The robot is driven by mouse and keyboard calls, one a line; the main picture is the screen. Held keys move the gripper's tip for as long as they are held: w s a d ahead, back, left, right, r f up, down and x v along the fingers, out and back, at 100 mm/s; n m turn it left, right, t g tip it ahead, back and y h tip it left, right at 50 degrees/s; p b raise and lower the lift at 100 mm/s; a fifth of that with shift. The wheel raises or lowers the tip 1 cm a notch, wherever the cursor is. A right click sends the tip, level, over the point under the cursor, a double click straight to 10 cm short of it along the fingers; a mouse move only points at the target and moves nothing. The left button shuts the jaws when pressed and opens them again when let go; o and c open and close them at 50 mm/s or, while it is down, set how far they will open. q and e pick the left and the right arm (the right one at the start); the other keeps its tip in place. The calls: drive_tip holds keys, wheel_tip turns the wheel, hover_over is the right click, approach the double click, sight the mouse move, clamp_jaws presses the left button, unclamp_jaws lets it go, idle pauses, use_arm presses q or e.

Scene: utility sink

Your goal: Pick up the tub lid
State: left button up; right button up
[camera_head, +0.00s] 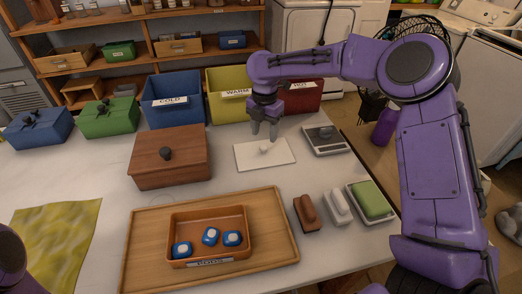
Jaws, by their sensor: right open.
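A flat white lid (280,158) with a small pale knob at its middle lies on the white counter, in front of the yellow tub. My right gripper (264,132) points down just above the knob, with its fingers apart and nothing visible between them. I cannot tell whether a fingertip touches the knob. My right arm comes in from the right and reaches across above the counter. Only a purple part of my left arm shows at the lower left edge; its gripper is out of view.
Blue (173,88), yellow (222,105) and red (304,98) tubs stand behind the lid. A brown box (171,170) is to its left, a scale (327,143) to its right. A wooden tray (276,200) with an orange bin (208,213) lies in front, beside brushes and a green sponge (370,198).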

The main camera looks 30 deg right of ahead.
sight(263, 146)
drive_tip(key=f, duration=0.4)
drive_tip(key=w+f+p, duration=0.1)
drive_tip(key=f, duration=0.1)
clamp_jaws()
